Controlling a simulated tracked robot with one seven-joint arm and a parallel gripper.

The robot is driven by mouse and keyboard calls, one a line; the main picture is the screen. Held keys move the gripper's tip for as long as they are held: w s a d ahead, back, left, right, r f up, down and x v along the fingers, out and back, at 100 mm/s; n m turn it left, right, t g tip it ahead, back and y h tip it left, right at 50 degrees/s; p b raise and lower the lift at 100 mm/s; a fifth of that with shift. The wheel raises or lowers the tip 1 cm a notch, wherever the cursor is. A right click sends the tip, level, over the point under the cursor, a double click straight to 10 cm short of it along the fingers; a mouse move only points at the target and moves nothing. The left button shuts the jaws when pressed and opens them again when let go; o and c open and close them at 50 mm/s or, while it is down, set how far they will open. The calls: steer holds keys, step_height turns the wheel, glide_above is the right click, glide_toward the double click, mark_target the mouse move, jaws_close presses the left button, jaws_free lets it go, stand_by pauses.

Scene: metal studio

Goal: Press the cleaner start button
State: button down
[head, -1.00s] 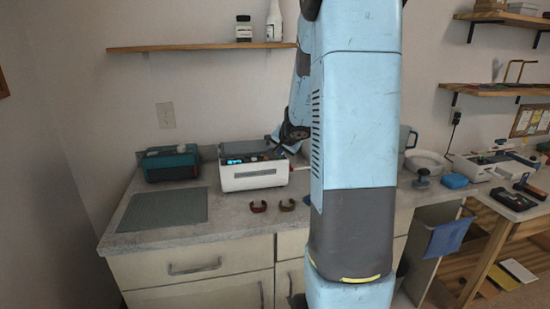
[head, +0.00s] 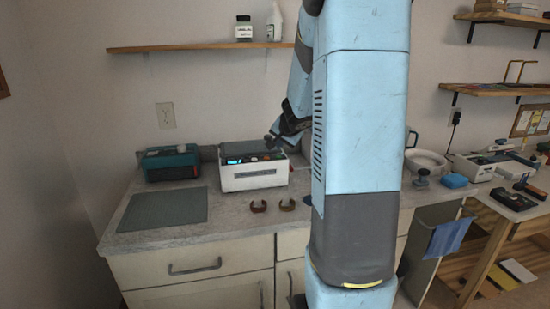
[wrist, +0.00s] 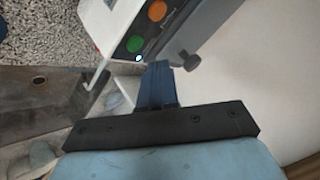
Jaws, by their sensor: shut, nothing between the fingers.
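The cleaner (head: 254,178) is a white box with a dark top panel and a lit blue display on the counter. In the wrist view its panel shows a green button (wrist: 134,44), an orange button (wrist: 157,10) and a small bright light beside the green one. Which button is the start button cannot be read. My gripper (head: 269,141) is over the right part of the cleaner's top. In the wrist view my gripper (wrist: 157,68) is shut and empty, with its tips just below the green button and apart from it in the picture.
A teal box (head: 171,164) stands left of the cleaner, behind a grey mat (head: 163,208). Two small curved pieces, one red (head: 259,206) and one brown (head: 287,204), lie in front of the cleaner. A shelf (head: 200,48) with bottles hangs above.

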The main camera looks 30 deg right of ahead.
mark_target(280, 157)
steer(key=shift+r, duration=2.25)
steer(key=s+a+r+n+g+y, duration=0.1)
steer(key=s+a+r+n+y, duration=0.15)
steer(key=s+a, duration=0.5)
steer(key=s+a+r+n+y, duration=0.1)
steer(key=s+a+r+n, duration=0.4)
steer(key=a, duration=0.4)
steer(key=s+a+f+n+g+h, duration=0.1)
steer(key=s+a, duration=0.1)
steer(key=s, duration=0.8)
steer(key=s+a+f+n+g+h, duration=0.1)
steer(key=s+a+n, duration=0.1)
steer(key=s, duration=0.8)
steer(key=shift+s+a+f, duration=0.3)
steer(key=shift+a, duration=0.55)
